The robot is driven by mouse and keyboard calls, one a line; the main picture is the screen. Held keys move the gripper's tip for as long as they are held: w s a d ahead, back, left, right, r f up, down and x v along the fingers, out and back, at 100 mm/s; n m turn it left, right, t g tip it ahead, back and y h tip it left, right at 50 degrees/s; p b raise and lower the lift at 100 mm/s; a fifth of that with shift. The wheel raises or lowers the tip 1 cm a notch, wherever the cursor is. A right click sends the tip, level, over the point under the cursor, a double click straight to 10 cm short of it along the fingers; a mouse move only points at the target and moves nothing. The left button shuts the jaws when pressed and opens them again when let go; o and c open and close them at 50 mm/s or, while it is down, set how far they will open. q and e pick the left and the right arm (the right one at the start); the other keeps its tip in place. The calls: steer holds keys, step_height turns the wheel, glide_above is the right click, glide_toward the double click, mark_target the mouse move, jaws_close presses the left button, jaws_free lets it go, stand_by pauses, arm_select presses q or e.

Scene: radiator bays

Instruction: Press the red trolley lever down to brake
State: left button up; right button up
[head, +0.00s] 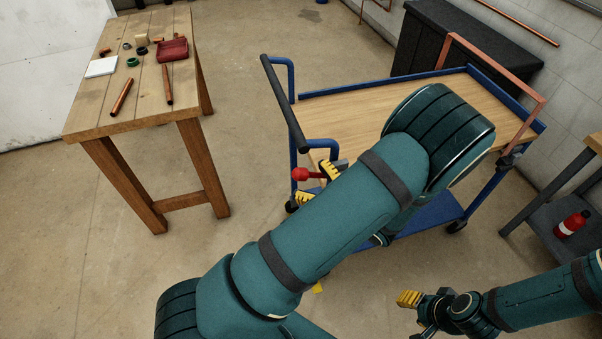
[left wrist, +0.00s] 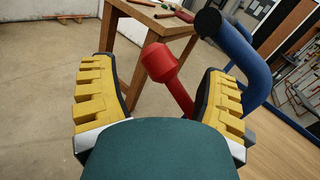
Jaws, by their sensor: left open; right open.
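The red lever (head: 302,174) is a round-ended red knob on a red rod at the near left end of the blue trolley (head: 318,146), below its black push handle (head: 284,105). In the left wrist view the lever (left wrist: 161,64) stands tilted between my spread fingers, with visible space on both sides. My left gripper (head: 317,184) is open around the lever in the head view; contact cannot be told. The lever's base is hidden behind my gripper and arm. My right gripper (head: 414,312) is open and empty at the lower right, away from the trolley.
A wooden table (head: 140,70) with a red tray (head: 172,50), copper pipes and small parts stands at the left. A black chest (head: 455,50) is behind the trolley. A shelf with a red bottle (head: 571,224) is at the right. The floor between table and trolley is clear.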

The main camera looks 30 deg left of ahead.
arm_select(q)
steer(key=shift+w+a, duration=0.2)
steer(key=shift+a, duration=1.5)
jaws_close()
